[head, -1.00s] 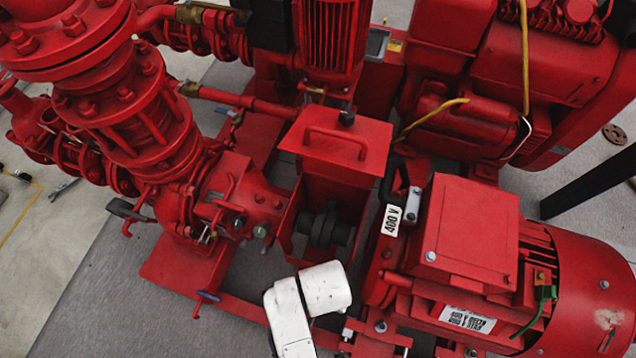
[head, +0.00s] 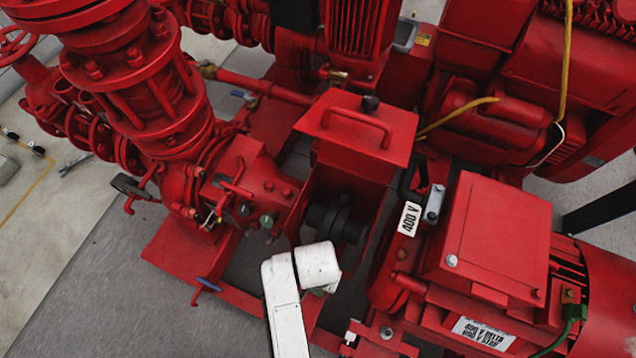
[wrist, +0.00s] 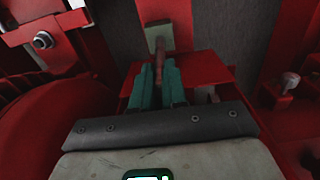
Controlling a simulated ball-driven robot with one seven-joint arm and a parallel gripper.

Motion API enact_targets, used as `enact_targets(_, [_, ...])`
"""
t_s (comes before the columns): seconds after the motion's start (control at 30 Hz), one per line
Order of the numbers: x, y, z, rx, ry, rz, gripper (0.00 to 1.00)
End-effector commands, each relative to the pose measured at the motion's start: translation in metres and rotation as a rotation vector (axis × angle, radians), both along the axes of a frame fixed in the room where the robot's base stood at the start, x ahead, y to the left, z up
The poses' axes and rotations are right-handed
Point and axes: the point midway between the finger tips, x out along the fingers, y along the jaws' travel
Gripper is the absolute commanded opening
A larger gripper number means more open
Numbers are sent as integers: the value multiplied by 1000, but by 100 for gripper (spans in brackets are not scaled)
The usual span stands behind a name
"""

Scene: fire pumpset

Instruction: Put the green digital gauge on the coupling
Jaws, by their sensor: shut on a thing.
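The black coupling (head: 337,222) sits inside the open red guard housing (head: 372,138), between the pump and the motor. In the wrist view, my gripper (wrist: 158,68) has teal fingers closed around a reddish-brown stem. A pale grey-green square block shows at the stem's far end; I take it to be the green digital gauge (wrist: 158,29), though no display face shows. The fingers point over a red metal plate. In the head view the gripper and its load are hidden; only my white arm links show, just in front of the housing.
The red motor (head: 495,240) with its terminal box stands close on the right. The red pump casing (head: 240,185) and pipework stand on the left. A blue-handled valve (head: 208,284) sticks out at the front left. Grey floor (head: 100,270) is free at the lower left.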

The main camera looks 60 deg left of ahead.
Motion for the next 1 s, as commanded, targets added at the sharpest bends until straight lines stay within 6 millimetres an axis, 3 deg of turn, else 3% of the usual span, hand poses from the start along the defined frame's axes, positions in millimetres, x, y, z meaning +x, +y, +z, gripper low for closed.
enact_targets(0.23, [1,0,-1,2,-1,-1,0])
enact_targets(0.27, [0,0,-2,0,0,-1,14])
enact_targets(0.53, [0,0,-2,0,0,-1,38])
enact_targets(0.83, [0,0,3,1,-1,0,38])
enact_targets(1.0, [0,0,28,2,-1,-1,38])
